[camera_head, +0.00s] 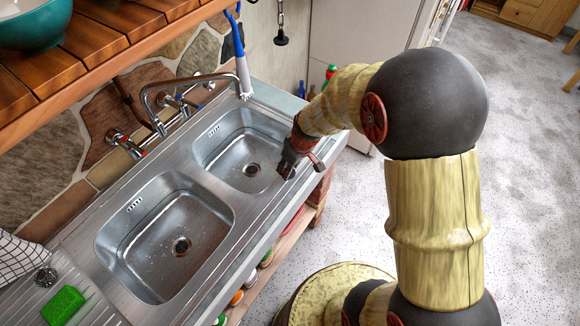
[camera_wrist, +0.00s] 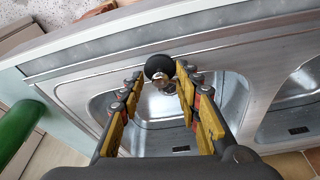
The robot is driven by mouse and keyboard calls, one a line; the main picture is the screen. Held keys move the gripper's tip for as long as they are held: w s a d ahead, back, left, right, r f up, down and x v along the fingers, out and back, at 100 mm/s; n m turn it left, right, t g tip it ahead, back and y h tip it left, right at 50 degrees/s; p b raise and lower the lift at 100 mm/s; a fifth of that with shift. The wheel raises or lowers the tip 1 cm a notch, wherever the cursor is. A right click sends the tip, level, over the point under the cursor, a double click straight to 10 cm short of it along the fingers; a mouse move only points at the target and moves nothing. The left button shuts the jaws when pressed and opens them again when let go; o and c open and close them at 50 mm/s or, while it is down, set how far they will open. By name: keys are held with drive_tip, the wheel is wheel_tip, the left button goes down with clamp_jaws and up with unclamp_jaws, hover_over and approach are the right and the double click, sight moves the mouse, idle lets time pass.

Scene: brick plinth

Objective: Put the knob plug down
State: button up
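The knob plug (camera_wrist: 159,67) shows in the wrist view as a round black knob with a small shiny metal part by it. It sits between the tips of my gripper (camera_wrist: 160,79), whose yellow-padded fingers close in on its two sides. In the head view my gripper (camera_head: 288,164) is over the front edge of the right sink basin (camera_head: 228,150), pointing down and left. The plug is too small and dark there to tell from the fingers. The right basin's drain (camera_head: 251,170) lies to the left of the gripper.
The left basin (camera_head: 165,240) is empty. A tap (camera_head: 165,100) stands behind the basins, with a blue-handled brush (camera_head: 242,65) hanging near it. A green sponge (camera_head: 63,304) lies on the drainboard at lower left. A black plug-like piece (camera_head: 281,38) hangs on a chain.

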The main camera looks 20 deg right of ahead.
drive_tip(key=shift+r+p, duration=0.3)
drive_tip(key=s+r+m+t+p, duration=0.1)
drive_tip(key=s+r, duration=0.5)
drive_tip(key=r, duration=0.6)
drive_tip(key=s+r+m+p, duration=0.1)
drive_tip(key=s+r, duration=0.5)
drive_tip(key=r, duration=0.6)
drive_tip(key=s+r+m, duration=0.1)
drive_tip(key=s+r, duration=0.1)
drive_tip(key=s, duration=0.3)
drive_tip(key=s+r+m+t+h, duration=0.1)
drive_tip(key=s+r, duration=0.2)
drive_tip(key=s, duration=0.1)
drive_tip(key=shift+s+r+m+t, duration=0.25)
drive_tip(key=shift+s+m+t, duration=0.05)
drive_tip(key=shift+s+m, duration=0.1)
wheel_tip(320, 180, down, 4)
drive_tip(key=b, duration=0.4)
